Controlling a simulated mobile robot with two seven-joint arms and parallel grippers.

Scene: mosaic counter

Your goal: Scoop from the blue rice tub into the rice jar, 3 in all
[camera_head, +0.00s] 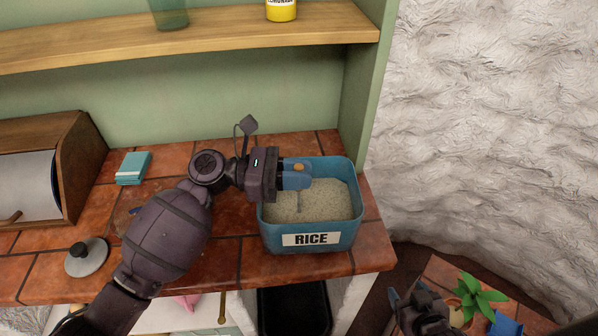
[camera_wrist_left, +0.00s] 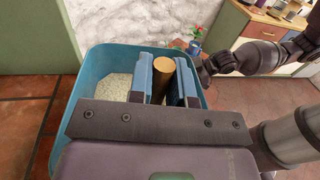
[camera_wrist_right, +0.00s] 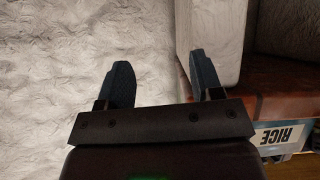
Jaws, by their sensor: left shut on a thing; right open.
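The blue rice tub (camera_head: 311,240), labelled RICE, stands near the counter's right end with pale rice (camera_head: 328,202) inside. My left gripper (camera_head: 296,178) is over the tub, shut on an upright wooden handle (camera_wrist_left: 163,78), apparently the scoop's. A thin metal part (camera_head: 299,202) shows below the fingers at the rice; the scoop's bowl is hidden. In the left wrist view the tub (camera_wrist_left: 98,62) surrounds the fingers. My right gripper (camera_wrist_right: 160,85) is open and empty, off the counter's right end. I see no rice jar.
A grey lid with a black knob (camera_head: 87,257) lies at the front left of the counter. A shelf (camera_head: 200,35) runs above. A green plant (camera_head: 478,298) is at lower right.

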